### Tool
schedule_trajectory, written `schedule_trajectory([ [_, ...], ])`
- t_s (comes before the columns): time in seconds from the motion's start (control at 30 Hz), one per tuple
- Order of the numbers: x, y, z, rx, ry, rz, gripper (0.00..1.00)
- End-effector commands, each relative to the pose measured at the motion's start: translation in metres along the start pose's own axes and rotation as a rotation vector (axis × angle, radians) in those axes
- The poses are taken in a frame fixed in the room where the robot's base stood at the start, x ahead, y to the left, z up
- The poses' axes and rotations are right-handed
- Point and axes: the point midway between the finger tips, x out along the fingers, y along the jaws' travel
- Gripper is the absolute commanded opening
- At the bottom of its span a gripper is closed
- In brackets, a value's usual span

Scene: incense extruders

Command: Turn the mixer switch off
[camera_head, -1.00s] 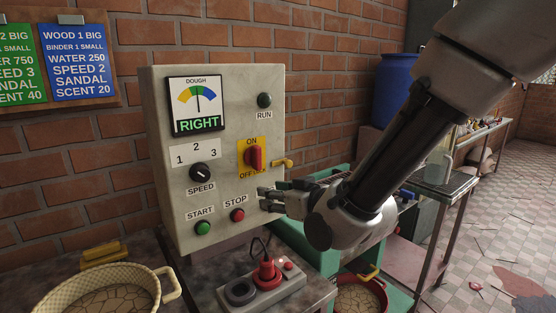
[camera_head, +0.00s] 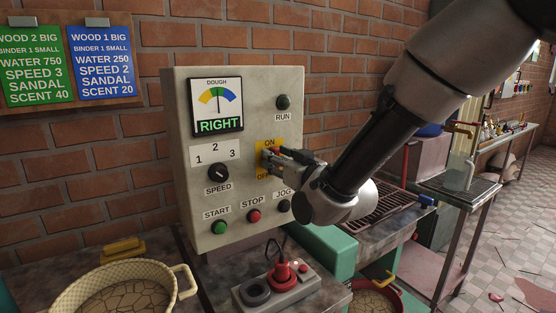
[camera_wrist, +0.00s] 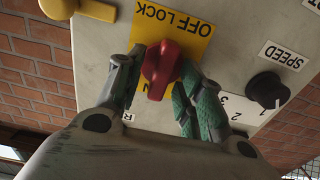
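The grey mixer control panel (camera_head: 245,150) stands against the brick wall. Its red rotary switch handle (camera_wrist: 160,70) sits on a yellow plate (camera_wrist: 187,32) marked ON and OFF LOCK. In the wrist view, which sees the panel upside down, the handle runs roughly along the ON–OFF line, slightly tilted. My gripper (camera_wrist: 160,72) is at the switch, one finger on each side of the handle. I cannot tell whether both fingers press on it. In the head view my gripper (camera_head: 272,160) hides most of the handle. The RUN lamp (camera_head: 283,102) looks dark green.
The speed knob (camera_head: 219,173), green START (camera_head: 220,227), red STOP (camera_head: 254,215) and JOG button (camera_head: 284,206) are close to my gripper. Below are a power strip (camera_head: 285,290) and a basket (camera_head: 70,303).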

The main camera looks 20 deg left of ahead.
Motion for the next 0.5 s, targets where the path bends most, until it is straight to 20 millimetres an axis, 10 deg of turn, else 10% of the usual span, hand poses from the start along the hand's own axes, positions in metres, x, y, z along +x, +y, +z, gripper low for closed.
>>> schedule_trajectory([
  [0.1, -0.0003, 0.0000, 0.0000, 0.000, 0.000, 0.000, 0.36],
  [0.3, -0.0004, 0.0000, 0.0000, 0.000, 0.000, 0.000, 0.00],
  [0.5, -0.0005, 0.0000, 0.0000, -0.002, 0.000, 0.000, 0.00],
])
